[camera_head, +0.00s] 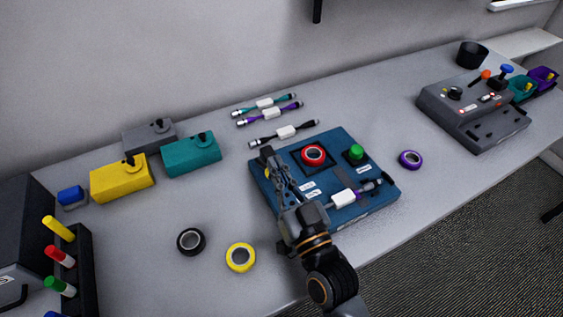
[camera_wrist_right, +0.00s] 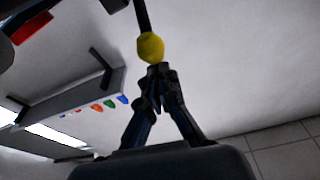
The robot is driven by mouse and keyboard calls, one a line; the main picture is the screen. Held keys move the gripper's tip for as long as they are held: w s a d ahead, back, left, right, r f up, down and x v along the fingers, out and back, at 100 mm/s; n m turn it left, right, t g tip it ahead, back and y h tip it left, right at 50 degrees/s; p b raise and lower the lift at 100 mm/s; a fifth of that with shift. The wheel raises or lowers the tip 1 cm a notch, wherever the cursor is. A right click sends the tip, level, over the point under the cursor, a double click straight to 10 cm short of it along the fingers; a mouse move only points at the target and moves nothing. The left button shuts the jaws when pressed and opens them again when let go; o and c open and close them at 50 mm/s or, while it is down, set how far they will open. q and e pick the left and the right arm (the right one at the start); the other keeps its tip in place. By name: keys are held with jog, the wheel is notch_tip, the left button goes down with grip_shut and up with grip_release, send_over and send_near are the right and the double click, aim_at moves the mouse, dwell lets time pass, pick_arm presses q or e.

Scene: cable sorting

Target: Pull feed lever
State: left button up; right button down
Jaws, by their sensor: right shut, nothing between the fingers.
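A lever with a yellow knob (camera_wrist_right: 151,47) on a dark stem shows in the right wrist view, just beyond my right fingertips. In the head view, my right gripper (camera_head: 268,156) is over the left side of the blue panel box (camera_head: 330,150) and hides part of it. The gripper also shows in the right wrist view (camera_wrist_right: 158,72); its fingers are together with nothing between them. The tips are very close to the knob; I cannot tell whether they touch it. The panel labels are too small to read. My left gripper is not in view.
Tape rolls (camera_head: 240,257) lie in front left and right. A grey console (camera_head: 472,108) stands at the right.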

jog(key=shift+f, duration=0.25)
